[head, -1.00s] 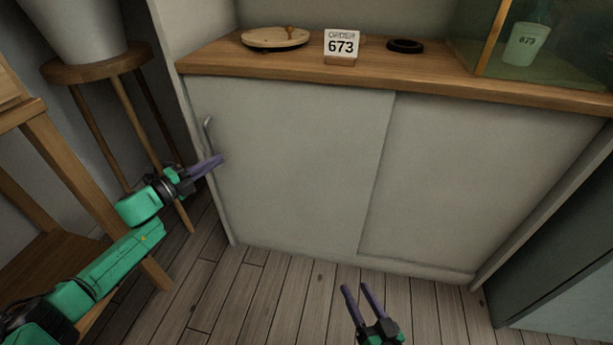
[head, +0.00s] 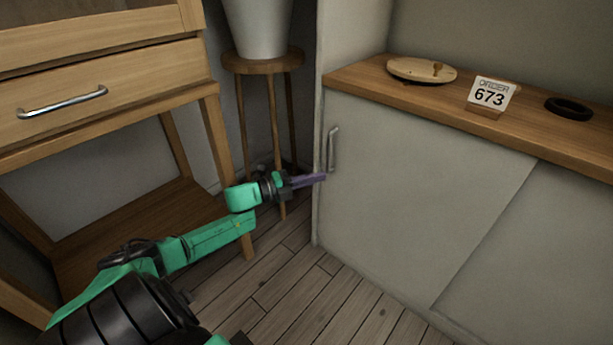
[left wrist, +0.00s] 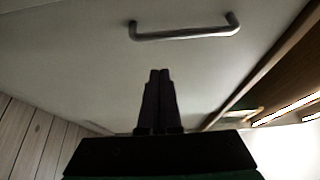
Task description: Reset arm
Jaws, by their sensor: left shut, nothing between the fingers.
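My left gripper (head: 310,180) is shut and empty. It reaches out to the left front edge of the grey cabinet, just below the metal door handle (head: 333,149). In the left wrist view the two dark fingers (left wrist: 160,95) lie together, and the handle (left wrist: 184,32) shows beyond their tips, apart from them. I cannot tell whether the fingertips touch the cabinet door. My right gripper is not in view now.
The cabinet's wooden top holds a round wooden board (head: 421,70), an order sign reading 673 (head: 491,94) and a black ring (head: 568,108). A wooden drawer table (head: 105,95) stands at left. A stool (head: 262,64) with a pale pot (head: 258,25) stands between. Floor planks lie bare.

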